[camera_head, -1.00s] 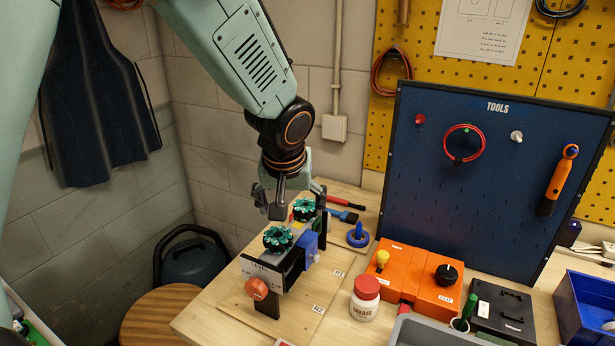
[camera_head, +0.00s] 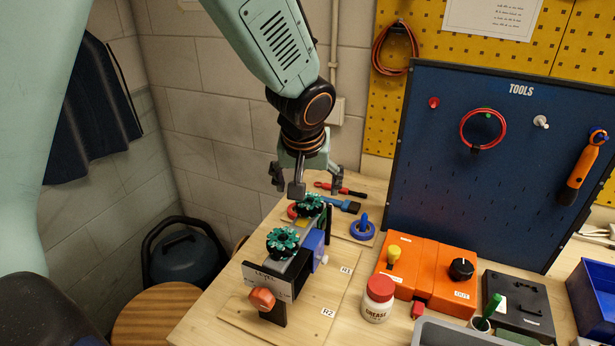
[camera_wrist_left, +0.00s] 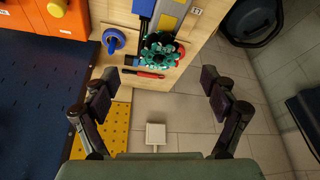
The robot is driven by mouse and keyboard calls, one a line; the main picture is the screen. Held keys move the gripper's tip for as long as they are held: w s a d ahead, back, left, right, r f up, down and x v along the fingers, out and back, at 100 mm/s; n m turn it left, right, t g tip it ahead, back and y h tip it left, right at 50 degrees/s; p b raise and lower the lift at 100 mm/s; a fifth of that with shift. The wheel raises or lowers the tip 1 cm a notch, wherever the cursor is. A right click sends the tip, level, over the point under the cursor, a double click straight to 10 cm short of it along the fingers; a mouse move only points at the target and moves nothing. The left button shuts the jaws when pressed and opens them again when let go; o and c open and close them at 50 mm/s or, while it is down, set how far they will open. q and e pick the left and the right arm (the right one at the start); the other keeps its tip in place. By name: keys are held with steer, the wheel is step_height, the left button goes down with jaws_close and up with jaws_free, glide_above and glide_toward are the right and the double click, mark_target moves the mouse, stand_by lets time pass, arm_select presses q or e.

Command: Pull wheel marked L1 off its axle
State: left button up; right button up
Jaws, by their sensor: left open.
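A dark frame (camera_head: 271,282) on the bench carries two toothed teal wheels, a near one (camera_head: 283,241) and a far one (camera_head: 310,204). I cannot read an L1 mark on either. My left gripper (camera_head: 306,184) is open and empty, pointing down above and just behind the far wheel. In the left wrist view, a teal wheel (camera_wrist_left: 161,54) lies beyond the spread fingers (camera_wrist_left: 157,92), apart from them. My right gripper is not seen.
A red screwdriver (camera_head: 340,189), blue brush (camera_head: 341,205) and blue tape roll (camera_head: 362,228) lie behind the frame. A grease jar (camera_head: 377,298) and orange box (camera_head: 429,272) stand to the right. The tool panel (camera_head: 487,165) rises behind them.

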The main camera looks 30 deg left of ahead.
mark_target(309, 204)
arm_select(q)
steer(key=x, duration=0.6)
steer(key=shift+w+f+b, duration=0.1)
steer(key=shift+f+b, duration=0.15)
steer(key=shift+b, duration=0.1)
steer(key=shift+d, duration=0.1)
steer(key=shift+r, duration=0.1)
steer(key=shift+c, duration=0.3)
steer(key=c, duration=1.3)
steer(key=shift+r, duration=0.2)
